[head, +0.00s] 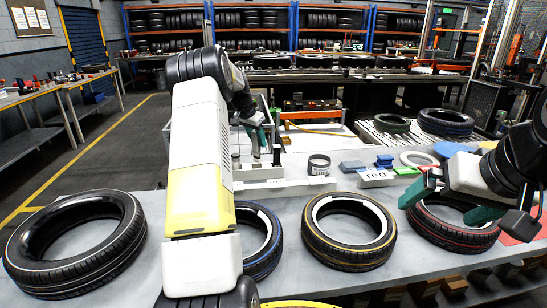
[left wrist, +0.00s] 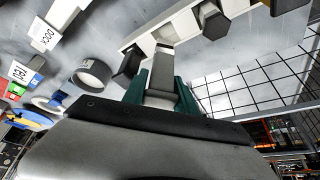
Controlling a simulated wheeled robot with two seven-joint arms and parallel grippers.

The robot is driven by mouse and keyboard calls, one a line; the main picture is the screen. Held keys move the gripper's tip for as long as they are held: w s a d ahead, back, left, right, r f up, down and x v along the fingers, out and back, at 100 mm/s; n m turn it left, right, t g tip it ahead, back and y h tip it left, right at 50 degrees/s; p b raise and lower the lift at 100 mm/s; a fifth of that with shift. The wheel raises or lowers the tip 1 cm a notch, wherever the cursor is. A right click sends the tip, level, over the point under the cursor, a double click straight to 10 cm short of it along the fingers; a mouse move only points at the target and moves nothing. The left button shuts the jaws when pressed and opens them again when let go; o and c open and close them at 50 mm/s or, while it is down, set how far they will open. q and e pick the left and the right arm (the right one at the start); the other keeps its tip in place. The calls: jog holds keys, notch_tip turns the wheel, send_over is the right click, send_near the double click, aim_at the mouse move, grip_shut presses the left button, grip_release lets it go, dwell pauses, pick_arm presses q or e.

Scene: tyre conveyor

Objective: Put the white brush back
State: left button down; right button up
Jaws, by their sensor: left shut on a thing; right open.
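My left gripper (head: 257,140) is at the white rack (head: 262,174) at the back of the grey table. In the left wrist view its green fingers (left wrist: 162,92) are shut on the white brush (left wrist: 162,62), which shows as a pale handle between them. The brush's far end meets the white rack (left wrist: 183,19), between two dark pieces; I cannot tell whether it is fully seated. My right gripper (head: 452,203) is open, with its green fingers apart over the red-striped tyre (head: 455,237) at the right.
A black-and-white tyre (head: 75,245), a blue-striped tyre (head: 264,258) and a yellow-striped tyre (head: 350,260) lie along the front. A dark ring (head: 319,164), blue blocks (head: 352,167) and a "red" label block (head: 377,178) stand right of the rack. A wire grid (left wrist: 258,85) borders the rack.

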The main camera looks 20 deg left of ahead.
aim_at(258, 153)
pick_arm(q)
jog(key=shift+f, duration=3.05)
jog(key=shift+f, duration=0.15)
jog(key=c, duration=1)
grip_release()
jog(key=shift+o, duration=0.2)
